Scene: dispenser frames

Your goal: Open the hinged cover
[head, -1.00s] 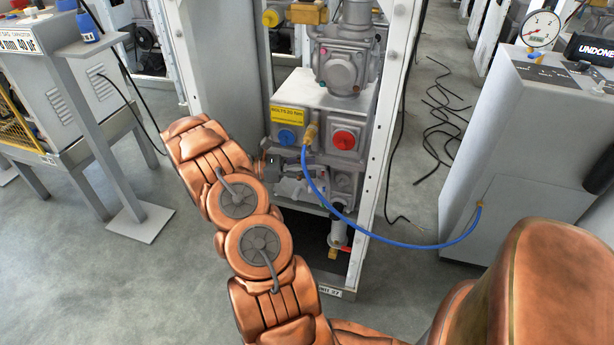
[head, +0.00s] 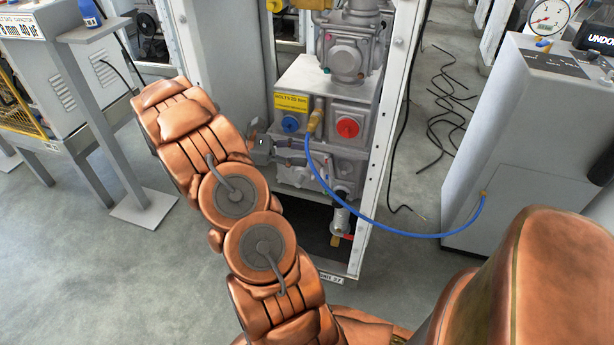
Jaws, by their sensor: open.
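The dispenser frame (head: 388,150) stands open at the front, with a grey meter unit (head: 350,55) at the top. Below the meter is a grey housing (head: 330,85) with a yellow label, a blue cap (head: 290,124) and a red cap (head: 347,128). I cannot make out for certain which part is the hinged cover. My gripper (head: 284,150) is at the left side of the opening, just below the blue cap. It is small and partly hidden behind my copper arm, and it appears empty. I cannot tell whether it touches the housing.
A blue hose (head: 385,229) runs from a brass fitting (head: 315,118) across to the grey cabinet (head: 500,140) at right. The frame's white posts flank the opening. Black cables (head: 445,130) lie on the floor behind. A grey stand (head: 100,140) is at left.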

